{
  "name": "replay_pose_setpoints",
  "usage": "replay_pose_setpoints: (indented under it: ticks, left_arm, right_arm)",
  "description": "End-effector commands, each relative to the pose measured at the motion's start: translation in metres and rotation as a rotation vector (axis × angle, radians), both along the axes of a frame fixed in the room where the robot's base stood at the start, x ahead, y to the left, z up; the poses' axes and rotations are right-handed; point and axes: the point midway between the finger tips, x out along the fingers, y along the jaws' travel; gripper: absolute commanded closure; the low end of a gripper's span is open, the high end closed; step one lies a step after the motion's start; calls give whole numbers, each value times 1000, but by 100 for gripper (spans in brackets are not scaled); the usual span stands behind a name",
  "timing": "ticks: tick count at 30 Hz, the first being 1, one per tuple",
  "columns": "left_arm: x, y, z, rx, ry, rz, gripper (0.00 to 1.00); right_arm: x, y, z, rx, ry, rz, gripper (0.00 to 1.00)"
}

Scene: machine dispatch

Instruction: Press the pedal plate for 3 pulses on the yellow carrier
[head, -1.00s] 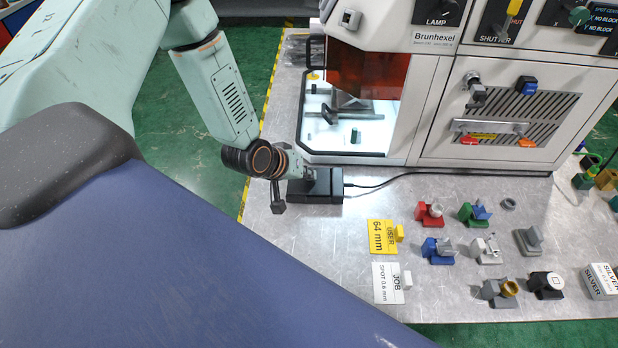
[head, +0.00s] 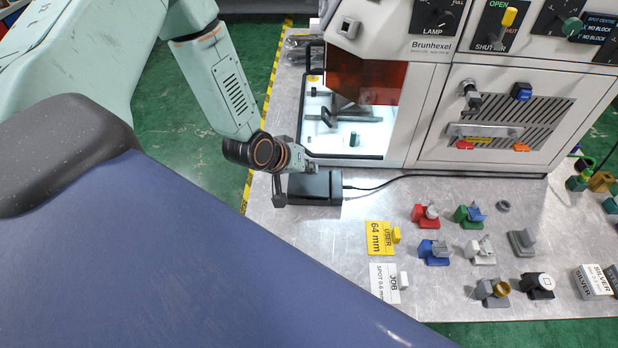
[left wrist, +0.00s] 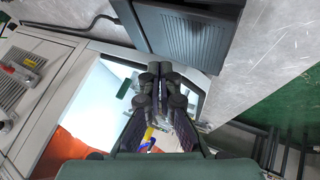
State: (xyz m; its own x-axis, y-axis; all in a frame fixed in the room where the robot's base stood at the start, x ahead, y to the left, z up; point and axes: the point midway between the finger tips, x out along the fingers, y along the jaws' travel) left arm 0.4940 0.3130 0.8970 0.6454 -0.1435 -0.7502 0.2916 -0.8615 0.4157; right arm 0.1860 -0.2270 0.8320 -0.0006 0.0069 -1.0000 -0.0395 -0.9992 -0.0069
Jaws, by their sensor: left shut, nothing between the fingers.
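The black pedal plate (head: 318,187) lies on the metal table in front of the machine, with a cable running right from it. In the left wrist view the ribbed pedal plate (left wrist: 190,38) fills the top middle. My left gripper (head: 311,168) is at the pedal's machine-side edge; its shut, empty fingers (left wrist: 160,68) point toward that edge. I cannot tell whether they touch it. A small yellow piece (left wrist: 149,133) shows partly behind the fingers; I cannot tell if it is the yellow carrier. My right gripper is not in view.
The machine (head: 480,100) stands behind, its lit chamber showing a dark fixture and a small green block (head: 354,139). Several coloured carriers, including a red one (head: 425,215), stand farther right.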

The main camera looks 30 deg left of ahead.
Motion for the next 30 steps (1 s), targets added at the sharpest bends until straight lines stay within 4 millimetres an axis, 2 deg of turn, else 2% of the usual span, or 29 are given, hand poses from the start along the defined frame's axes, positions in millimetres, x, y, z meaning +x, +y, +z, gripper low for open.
replay_pose_setpoints:
  ticks: [1, 11, 30]
  left_arm:
    - [0, -1, 9, 0, 0, 0, 100]
    - [2, -3, 36, 0, -1, 0, 100]
    - [2, -3, 35, 0, 0, 0, 100]
  right_arm:
    - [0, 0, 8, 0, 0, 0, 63]
    - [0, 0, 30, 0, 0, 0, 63]
    - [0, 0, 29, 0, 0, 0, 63]
